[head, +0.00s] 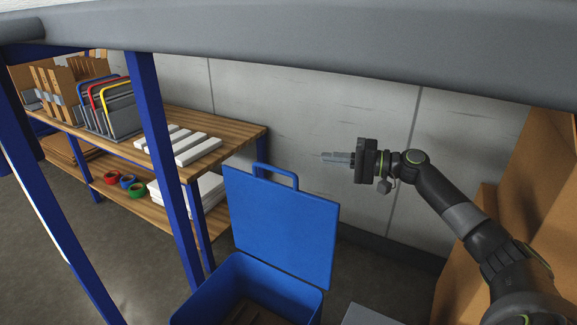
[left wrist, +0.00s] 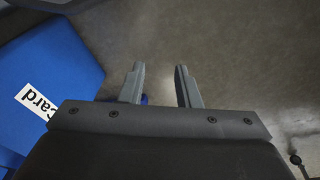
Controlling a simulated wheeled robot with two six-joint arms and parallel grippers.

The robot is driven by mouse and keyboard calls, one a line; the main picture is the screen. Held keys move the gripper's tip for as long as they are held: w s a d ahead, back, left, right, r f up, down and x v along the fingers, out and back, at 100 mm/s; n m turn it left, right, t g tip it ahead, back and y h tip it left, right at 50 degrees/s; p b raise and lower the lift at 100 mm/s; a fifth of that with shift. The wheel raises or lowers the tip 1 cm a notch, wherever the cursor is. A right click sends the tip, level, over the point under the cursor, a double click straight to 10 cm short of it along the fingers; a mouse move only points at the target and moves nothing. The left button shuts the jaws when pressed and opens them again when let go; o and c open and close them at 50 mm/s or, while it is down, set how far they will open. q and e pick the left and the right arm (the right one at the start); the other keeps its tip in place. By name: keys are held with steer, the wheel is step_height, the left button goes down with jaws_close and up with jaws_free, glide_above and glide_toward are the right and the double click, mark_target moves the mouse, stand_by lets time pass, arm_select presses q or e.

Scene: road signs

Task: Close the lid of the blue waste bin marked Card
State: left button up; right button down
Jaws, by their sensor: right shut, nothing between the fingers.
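The blue waste bin (head: 262,285) stands on the floor at the bottom centre of the head view. Its lid (head: 282,222) stands upright and open at the back, with a loop handle (head: 276,173) on top. A white label reading "card" (left wrist: 35,102) shows on the blue bin at the left of the left wrist view. My right gripper (head: 326,157) is shut and empty, to the right of the handle and a little above it, apart from the lid. My left gripper (left wrist: 160,74) is open and empty over the floor, right of the bin; the head view does not show it.
Blue posts (head: 160,130) stand left of the bin, and a grey beam (head: 300,38) crosses the top. A wooden shelf (head: 235,133) with files and coloured tape rolls stands behind. Brown cardboard (head: 545,165) stands at the right. A pale wall is behind the lid.

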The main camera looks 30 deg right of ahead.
arm_select(q)
steer(key=shift+s+a+f+g+p, duration=0.25)
steer(key=shift+s+f+g+p, duration=0.15)
steer(key=shift+s+f+p, duration=0.15)
arm_select(e)
steer(key=w+a+f, duration=0.1)
steer(key=w+a, duration=0.4)
steer(key=a, duration=0.5)
steer(key=shift+f, duration=0.15)
steer(key=shift+s+a, duration=0.1)
